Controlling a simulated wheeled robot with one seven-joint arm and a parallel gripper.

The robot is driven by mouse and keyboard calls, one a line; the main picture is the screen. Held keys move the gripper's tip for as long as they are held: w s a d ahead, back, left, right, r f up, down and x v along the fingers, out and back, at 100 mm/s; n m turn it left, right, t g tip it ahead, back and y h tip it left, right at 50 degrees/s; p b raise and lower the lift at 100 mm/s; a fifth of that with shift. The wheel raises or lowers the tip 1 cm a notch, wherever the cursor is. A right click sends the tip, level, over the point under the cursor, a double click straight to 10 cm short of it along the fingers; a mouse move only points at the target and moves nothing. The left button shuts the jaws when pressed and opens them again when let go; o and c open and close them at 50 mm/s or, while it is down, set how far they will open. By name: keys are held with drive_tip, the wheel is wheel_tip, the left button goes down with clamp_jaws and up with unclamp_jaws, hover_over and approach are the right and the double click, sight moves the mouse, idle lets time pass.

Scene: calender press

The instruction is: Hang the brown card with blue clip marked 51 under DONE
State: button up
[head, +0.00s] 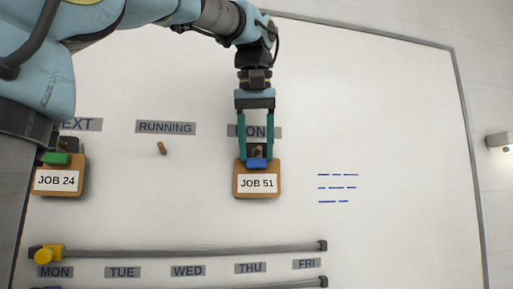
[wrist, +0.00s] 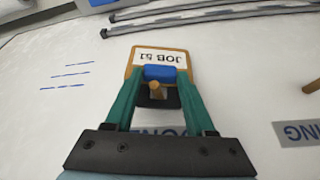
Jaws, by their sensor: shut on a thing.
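The brown card (head: 257,193) with a white label JOB 51 and a blue clip (head: 257,163) is at the DONE label (head: 273,132), just below it. My gripper (head: 257,160) is shut on the card at its clip, with a teal finger on each side. A wooden peg (head: 258,150) shows between the fingers, right above the blue clip. In the wrist view the card (wrist: 128,62) hangs beyond the fingertips and the peg (wrist: 157,88) stands close to the clip (wrist: 160,74). I cannot tell whether the card's hole is around the peg.
A JOB 24 card (head: 58,181) with a green clip hangs at the left, partly behind my arm. The peg (head: 161,148) under RUNNING (head: 166,128) is bare.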

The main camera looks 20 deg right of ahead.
drive_tip(key=o, duration=1.4)
drive_tip(key=p+v, duration=0.1)
drive_tip(key=v, duration=0.9)
drive_tip(key=shift+s+r, duration=0.2)
drive_tip(key=shift+r, duration=0.15)
drive_tip(key=shift+a, duration=0.1)
